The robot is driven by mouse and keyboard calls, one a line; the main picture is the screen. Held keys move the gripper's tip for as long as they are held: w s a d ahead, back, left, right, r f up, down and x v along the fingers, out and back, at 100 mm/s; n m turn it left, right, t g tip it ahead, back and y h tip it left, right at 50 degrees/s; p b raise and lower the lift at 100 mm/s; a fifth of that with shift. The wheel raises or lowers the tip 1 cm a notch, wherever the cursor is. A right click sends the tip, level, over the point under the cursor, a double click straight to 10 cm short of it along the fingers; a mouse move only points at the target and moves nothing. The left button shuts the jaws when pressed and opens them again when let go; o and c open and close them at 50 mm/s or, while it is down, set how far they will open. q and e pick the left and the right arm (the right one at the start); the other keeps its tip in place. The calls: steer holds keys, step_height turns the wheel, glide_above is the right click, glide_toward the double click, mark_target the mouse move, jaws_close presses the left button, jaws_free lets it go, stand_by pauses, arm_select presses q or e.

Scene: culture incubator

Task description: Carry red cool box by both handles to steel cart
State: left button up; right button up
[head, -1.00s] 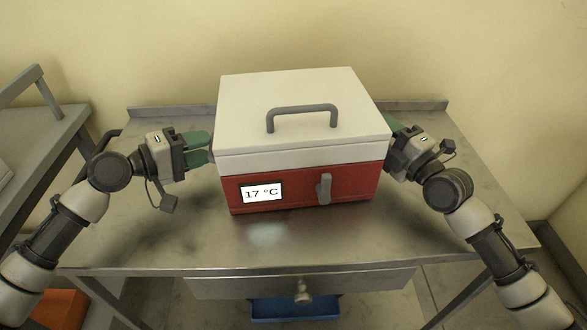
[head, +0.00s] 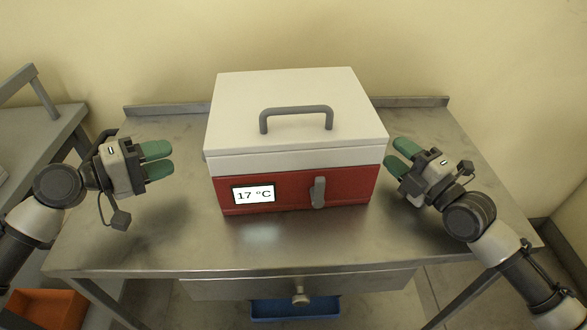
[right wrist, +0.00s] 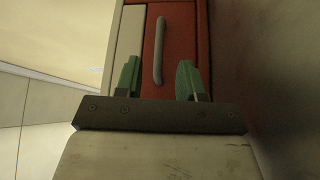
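The red cool box (head: 285,189) with a white lid stands upright on a steel-topped stand (head: 260,250). Its display reads 17 °C. Its side handle (right wrist: 159,50) shows in the right wrist view on the red side wall, ahead of and between my right fingers. My left gripper (head: 172,160) is open and empty, left of the box with a clear gap. My right gripper (head: 401,156) is open and empty, just right of the box and apart from it; its spread fingers show in the right wrist view (right wrist: 158,78). The left side handle is hidden.
The steel top has a low back rim against the wall and a drawer (head: 300,287) in front. A grey stand with a rail (head: 45,100) is at the left. An orange bin (head: 45,312) and a blue tray (head: 295,309) sit low down.

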arm_select(q)
steer(key=shift+d+r, duration=0.1)
steer(key=shift+d, duration=0.15)
arm_select(e)
steer(key=shift+s+d+r, duration=0.2)
steer(key=shift+s+d, duration=0.2)
steer(key=shift+s, duration=0.05)
steer(key=shift+s+d+r, duration=0.2)
steer(key=shift+s+d, duration=0.2)
steer(key=shift+s, duration=0.05)
arm_select(q)
steer(key=shift+a, duration=0.3)
arm_select(e)
steer(key=shift+s+a+r, duration=0.1)
steer(key=shift+s+r, duration=0.2)
steer(key=shift+s, duration=0.05)
arm_select(q)
steer(key=shift+d, duration=0.1)
steer(key=shift+r, duration=0.1)
arm_select(e)
steer(key=shift+r, duration=0.1)
